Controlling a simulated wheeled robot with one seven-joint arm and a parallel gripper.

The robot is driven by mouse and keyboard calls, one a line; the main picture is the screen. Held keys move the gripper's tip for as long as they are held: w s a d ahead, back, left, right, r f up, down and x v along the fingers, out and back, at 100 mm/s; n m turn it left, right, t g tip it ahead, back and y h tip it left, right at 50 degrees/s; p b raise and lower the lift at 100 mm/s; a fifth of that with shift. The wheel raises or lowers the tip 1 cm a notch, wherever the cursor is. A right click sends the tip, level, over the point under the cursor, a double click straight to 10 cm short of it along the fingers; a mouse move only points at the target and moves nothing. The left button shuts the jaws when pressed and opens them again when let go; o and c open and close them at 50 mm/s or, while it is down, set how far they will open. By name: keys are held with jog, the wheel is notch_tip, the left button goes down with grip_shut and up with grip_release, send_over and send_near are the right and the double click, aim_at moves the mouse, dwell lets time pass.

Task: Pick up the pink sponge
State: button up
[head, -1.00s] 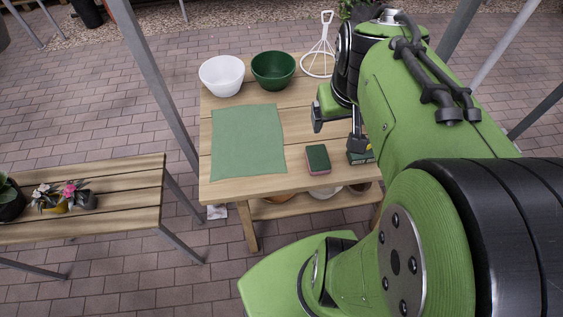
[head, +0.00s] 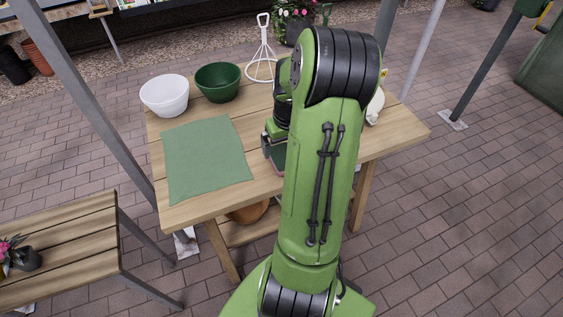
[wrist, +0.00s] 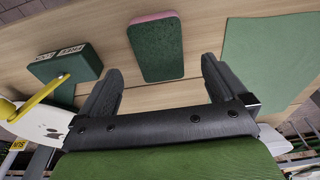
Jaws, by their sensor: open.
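The pink sponge (wrist: 157,50) has a dark green top and a pink edge. It lies on the wooden table in the wrist view, beyond my fingertips and roughly centred between them. My gripper (wrist: 161,76) is open and empty, with its two dark fingers apart on either side of the sponge's near end. The sponge is apart from both fingers. In the head view my arm covers most of the area around the gripper and hides most or all of the sponge.
A green box (wrist: 66,62) with lettering lies left of the sponge in the wrist view. A green cloth (head: 206,158) covers the table's left part. Behind it stand a white bowl (head: 164,96), a green bowl (head: 218,82) and a white wire stand (head: 262,62).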

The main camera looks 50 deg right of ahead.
aim_at(283, 156)
jog(key=f, duration=0.1)
jog(key=f+b, duration=0.1)
jog(key=f, duration=0.3)
jog(key=shift+w+d+f+b, duration=0.2)
jog(key=shift+w+d+b, duration=0.05)
jog(key=shift+w+b, duration=0.15)
jog(key=shift+s+r, duration=0.1)
jog(key=shift+c, duration=0.5)
jog(key=c, duration=1)
notch_tip(283, 156, up, 10)
jog(key=p, duration=0.3)
